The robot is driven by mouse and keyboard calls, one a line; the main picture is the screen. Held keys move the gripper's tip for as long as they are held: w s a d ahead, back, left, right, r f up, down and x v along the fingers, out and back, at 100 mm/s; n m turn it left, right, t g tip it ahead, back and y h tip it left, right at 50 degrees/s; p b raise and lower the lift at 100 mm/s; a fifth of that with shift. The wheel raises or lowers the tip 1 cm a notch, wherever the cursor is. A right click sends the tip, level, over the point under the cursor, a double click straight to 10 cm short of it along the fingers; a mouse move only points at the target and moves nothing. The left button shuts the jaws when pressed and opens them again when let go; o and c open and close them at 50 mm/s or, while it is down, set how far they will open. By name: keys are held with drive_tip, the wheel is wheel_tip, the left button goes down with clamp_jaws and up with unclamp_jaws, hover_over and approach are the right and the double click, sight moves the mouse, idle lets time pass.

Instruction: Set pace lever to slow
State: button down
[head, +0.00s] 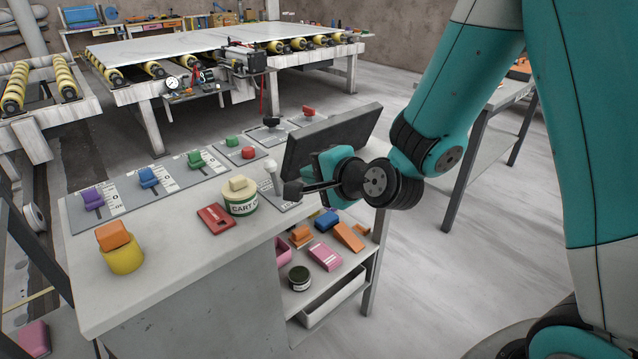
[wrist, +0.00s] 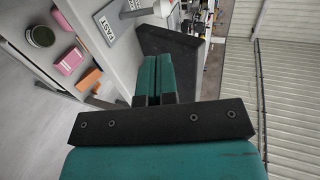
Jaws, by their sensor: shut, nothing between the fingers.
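The lever with a pale round knob (head: 271,167) stands on a grey plate at the right of the console top, beside the round tin. In the wrist view its pale stick and knob (wrist: 137,13) show at the top edge, near a label reading FAST (wrist: 105,29). The other end of its plate is out of that view or hidden. My gripper (wrist: 154,62) is shut and empty, its teal fingers over the front of the dark panel. In the head view my gripper (head: 322,165) is just right of the lever, apart from it, partly hidden by my wrist.
A dark tilted panel (head: 332,137) stands close behind my gripper. A cream-topped tin (head: 240,203) and red block (head: 216,218) lie left of the lever. Several coloured-handle controls line the console's far side. An orange block sits on a yellow cylinder (head: 122,259). A shelf below holds blocks.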

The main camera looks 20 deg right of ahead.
drive_tip(key=shift+b+v, duration=0.4)
drive_tip(key=shift+v, duration=0.45)
drive_tip(key=shift+f, duration=0.1)
drive_tip(key=s+a+r+n+g+y+p, duration=0.2)
drive_tip(key=s+a+r+n+g, duration=0.3)
drive_tip(key=s+n, duration=0.4)
drive_tip(key=s+d+r+n+g+h+p, duration=0.1)
drive_tip(key=s+r+n+g+h, duration=0.1)
drive_tip(key=s+n+g, duration=0.5)
drive_tip(key=s+r+n, duration=0.1)
drive_tip(key=s+n, duration=0.3)
drive_tip(key=s, duration=0.4)
drive_tip(key=shift+d+r+n+g+h, duration=0.2)
drive_tip(key=shift+d+n+g+h, duration=0.05)
drive_tip(key=shift+n+g+h, duration=0.15)
